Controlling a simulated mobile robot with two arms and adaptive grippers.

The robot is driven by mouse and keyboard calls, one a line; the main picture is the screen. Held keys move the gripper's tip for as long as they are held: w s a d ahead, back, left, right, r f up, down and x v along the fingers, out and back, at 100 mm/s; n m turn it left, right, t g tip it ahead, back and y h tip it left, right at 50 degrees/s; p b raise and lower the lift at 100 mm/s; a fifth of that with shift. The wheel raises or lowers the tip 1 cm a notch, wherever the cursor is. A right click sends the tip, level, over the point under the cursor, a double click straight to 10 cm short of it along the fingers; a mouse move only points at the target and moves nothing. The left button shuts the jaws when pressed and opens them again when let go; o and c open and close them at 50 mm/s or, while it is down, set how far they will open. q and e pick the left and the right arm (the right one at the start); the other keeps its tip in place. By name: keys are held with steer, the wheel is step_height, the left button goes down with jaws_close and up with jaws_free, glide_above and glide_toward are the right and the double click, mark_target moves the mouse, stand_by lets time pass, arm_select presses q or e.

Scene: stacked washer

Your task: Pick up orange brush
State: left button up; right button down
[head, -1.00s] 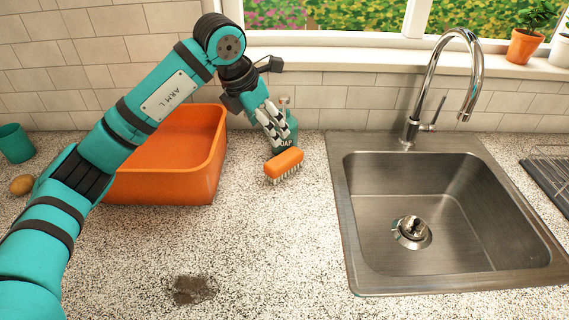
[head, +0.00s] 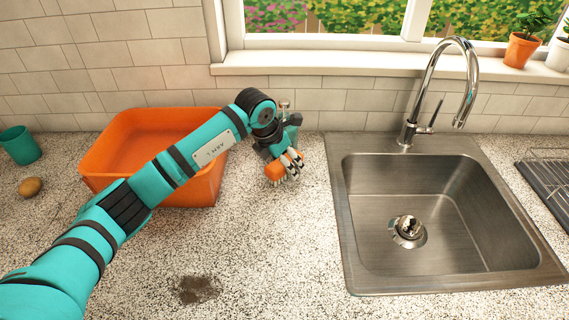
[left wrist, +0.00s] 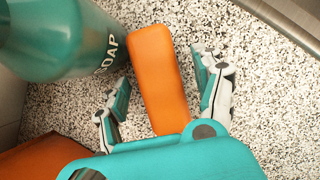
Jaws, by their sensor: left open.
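The orange brush (head: 273,173) lies bristles down on the speckled counter, left of the sink. In the left wrist view the orange back of the brush (left wrist: 158,75) runs up between my two open fingers. My left gripper (head: 290,165) is over the brush and partly hides it in the head view. In the left wrist view the left gripper (left wrist: 163,95) has one finger on each side of the brush, with a gap showing on both sides. My right gripper is in neither view.
A teal soap bottle (left wrist: 65,40) stands right beside the brush; my arm mostly hides it in the head view. An orange basin (head: 205,185) is to the left. The steel sink (head: 450,285) is to the right. The front counter is clear except for a dark stain (head: 197,289).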

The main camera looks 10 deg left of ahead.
arm_select(q)
steer(key=shift+f+b, duration=0.25)
steer(key=shift+b, duration=0.1)
stand_by(0.5)
steer(key=c, duration=1.4)
steer(key=shift+o, duration=0.2)
steer(key=shift+r, duration=0.1)
